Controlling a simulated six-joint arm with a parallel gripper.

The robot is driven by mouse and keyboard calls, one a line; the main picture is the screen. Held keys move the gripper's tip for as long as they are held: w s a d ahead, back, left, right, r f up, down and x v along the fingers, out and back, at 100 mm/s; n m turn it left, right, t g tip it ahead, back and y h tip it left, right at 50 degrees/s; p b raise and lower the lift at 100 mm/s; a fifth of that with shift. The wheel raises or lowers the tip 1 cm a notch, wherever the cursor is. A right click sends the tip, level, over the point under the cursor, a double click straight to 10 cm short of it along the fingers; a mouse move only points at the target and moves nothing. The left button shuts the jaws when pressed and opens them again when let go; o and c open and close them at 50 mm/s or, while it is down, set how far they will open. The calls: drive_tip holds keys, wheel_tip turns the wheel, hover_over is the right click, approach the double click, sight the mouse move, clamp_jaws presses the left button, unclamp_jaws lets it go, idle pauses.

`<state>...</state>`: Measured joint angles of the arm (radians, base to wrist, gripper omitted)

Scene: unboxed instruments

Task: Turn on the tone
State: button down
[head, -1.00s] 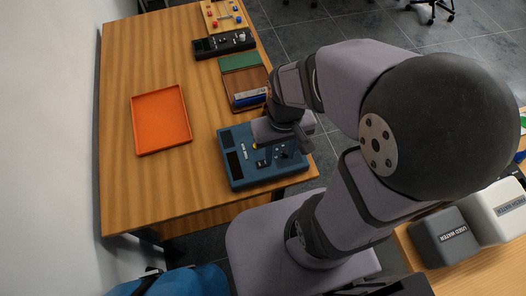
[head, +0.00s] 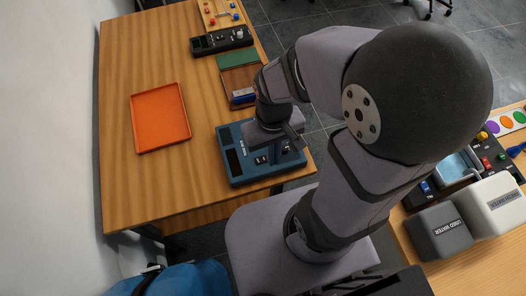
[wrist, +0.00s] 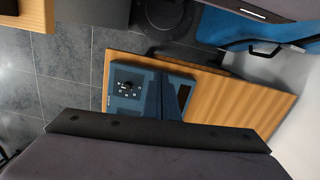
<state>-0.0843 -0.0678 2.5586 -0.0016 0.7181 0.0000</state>
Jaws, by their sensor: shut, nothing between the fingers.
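A blue instrument box (head: 236,178) sits near the front right edge of the wooden table. It has a dark display on its left, and small controls that my arm partly covers. The box also shows in the wrist view (wrist: 122,103), with a round dial on its panel and a dark window on its right. My gripper (head: 291,149) is shut and empty, above the right part of the box. I cannot tell whether its tips touch the panel.
An orange tray (head: 160,118) lies left of the box. A green and brown case (head: 237,72), a black instrument (head: 222,41) and a board with colored knobs (head: 220,13) line the table behind. Used-water (head: 440,231) and white (head: 495,212) containers stand at the right.

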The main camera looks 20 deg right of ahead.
drive_tip(key=a+n+p, duration=0.1)
drive_tip(key=a+p, duration=0.1)
drive_tip(key=n+h, duration=0.1)
drive_tip(key=n, duration=2.9)
hover_over(265, 158)
drive_tip(key=a, duration=0.2)
drive_tip(key=n, duration=0.4)
drive_tip(key=shift+a+r+t, duration=0.1)
drive_tip(key=shift+r+t, duration=0.1)
drive_tip(key=shift+t, duration=0.2)
drive_tip(key=shift+f, duration=0.1)
drive_tip(key=f, duration=0.4)
drive_tip(key=d+f+b, duration=0.1)
drive_tip(key=f, duration=0.4)
drive_tip(key=f+b, duration=0.1)
drive_tip(key=f, duration=0.3)
drive_tip(key=shift+d+f, duration=0.35)
drive_tip(key=shift+f, duration=0.05)
